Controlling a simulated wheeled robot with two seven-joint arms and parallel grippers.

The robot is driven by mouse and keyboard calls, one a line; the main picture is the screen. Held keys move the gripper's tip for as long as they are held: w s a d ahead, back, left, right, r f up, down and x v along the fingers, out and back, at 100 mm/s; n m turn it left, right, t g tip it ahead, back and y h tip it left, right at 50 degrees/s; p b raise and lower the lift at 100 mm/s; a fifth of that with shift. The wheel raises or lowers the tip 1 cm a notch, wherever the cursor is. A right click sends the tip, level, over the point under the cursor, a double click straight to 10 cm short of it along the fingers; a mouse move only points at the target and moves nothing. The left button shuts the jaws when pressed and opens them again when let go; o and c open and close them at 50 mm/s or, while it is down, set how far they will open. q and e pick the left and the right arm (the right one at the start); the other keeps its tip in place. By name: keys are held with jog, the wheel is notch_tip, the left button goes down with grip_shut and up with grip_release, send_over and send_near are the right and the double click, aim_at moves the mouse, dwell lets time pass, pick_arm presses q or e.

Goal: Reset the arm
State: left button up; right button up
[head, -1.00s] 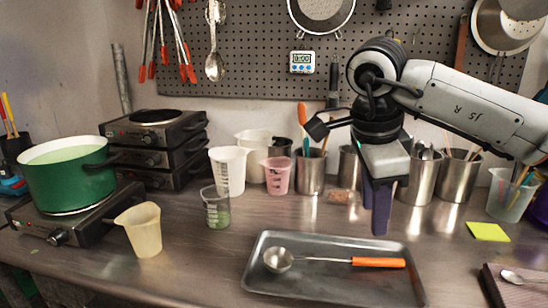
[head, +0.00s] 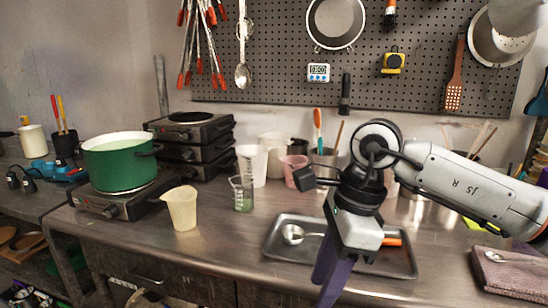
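My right arm (head: 470,183) comes in from the right. Its gripper (head: 326,284) points down, with purple fingers near the table's front edge, in front of the metal tray (head: 285,252) in the picture. The fingers overlap, so I cannot tell whether they are open or shut. Nothing is visibly held. A ladle (head: 293,234) with an orange handle (head: 391,241) lies in the tray, its middle partly hidden by my gripper. My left gripper is not in view.
A green pot (head: 118,166) stands on a hot plate (head: 105,205) at left. A cream jug (head: 181,208), a glass beaker (head: 242,194) and a pink cup (head: 295,172) stand left of the arm. A folded cloth (head: 515,276) lies at right.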

jog(key=s+a+m+g+y, duration=0.25)
jog(key=s+a+y, duration=0.35)
jog(key=a, duration=0.3)
jog(key=s+a+m+g+y, duration=0.25)
jog(key=s+a+y, duration=0.3)
jog(key=a, duration=0.45)
jog(key=w+d+r+m+t+y, duration=0.3)
jog(key=w+m+t+y, duration=0.5)
jog(key=m+t, duration=0.85)
jog(key=w+d+f+m+t+h, duration=0.2)
jog(key=d+f+m+t+h, duration=0.1)
jog(key=d+f+m+h, duration=0.5)
jog(key=w+d+f+m+t+h, duration=0.2)
jog(key=d+f+m+t+h, duration=0.15)
jog(key=f+m, duration=0.55)
jog(key=s+d+f+m+g+h, duration=0.4)
jog(key=s+d+f+m, duration=0.2)
jog(key=s+f, duration=0.3)
jog(key=s+d+f+m+g+h, duration=0.4)
jog(key=s+f, duration=0.6)
jog(key=f, duration=0.5)
jog(key=d+m+g, duration=0.1)
jog(key=d+m, duration=0.1)
jog(key=m, duration=0.1)
jog(key=shift+d, duration=0.15)
